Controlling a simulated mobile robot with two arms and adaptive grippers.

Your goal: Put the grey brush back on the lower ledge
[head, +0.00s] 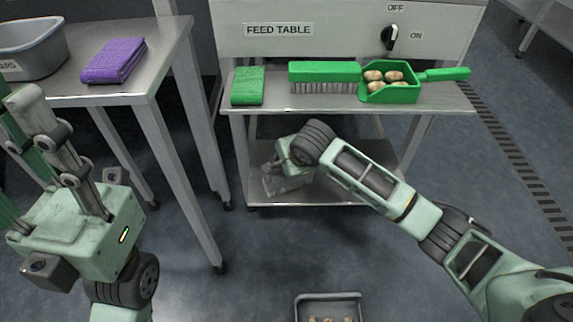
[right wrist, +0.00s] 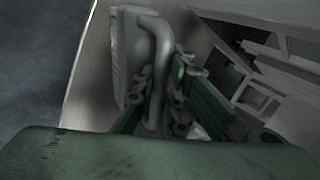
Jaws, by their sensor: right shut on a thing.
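My right gripper (head: 283,176) reaches under the feed table to the lower ledge (head: 345,185), a metal shelf. In the right wrist view it is shut on the grey brush (right wrist: 152,70), whose curved grey handle runs between the fingers.
A side table (head: 165,62) holds a purple cloth (head: 115,60) and a grey bin (head: 34,60).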

